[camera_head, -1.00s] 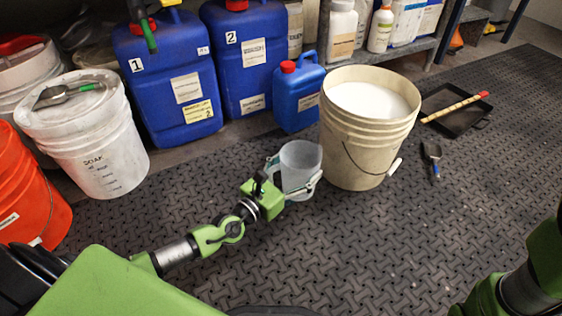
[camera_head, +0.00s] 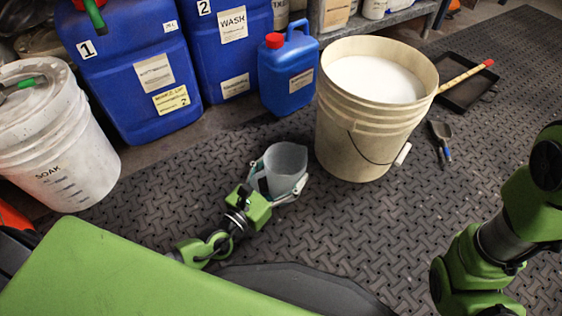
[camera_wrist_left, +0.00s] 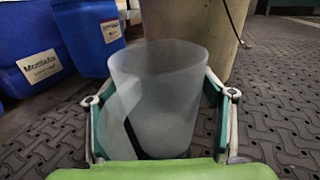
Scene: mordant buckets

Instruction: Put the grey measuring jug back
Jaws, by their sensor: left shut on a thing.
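The grey measuring jug (camera_head: 286,166) is a translucent upright cup just left of the cream bucket in the head view. My left gripper (camera_head: 278,186) is shut on the jug, with a finger on each side of it. In the left wrist view the jug (camera_wrist_left: 160,95) fills the middle, between the two fingers of the left gripper (camera_wrist_left: 160,115). Whether its base touches the floor I cannot tell. My right arm shows at the right edge of the head view, but its gripper is out of view.
A cream bucket (camera_head: 350,135) of white material stands just right of the jug. Blue jugs (camera_head: 288,85) line the back. A white SOAK bucket (camera_head: 60,165) is at left. The mat (camera_head: 400,225) in front is clear.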

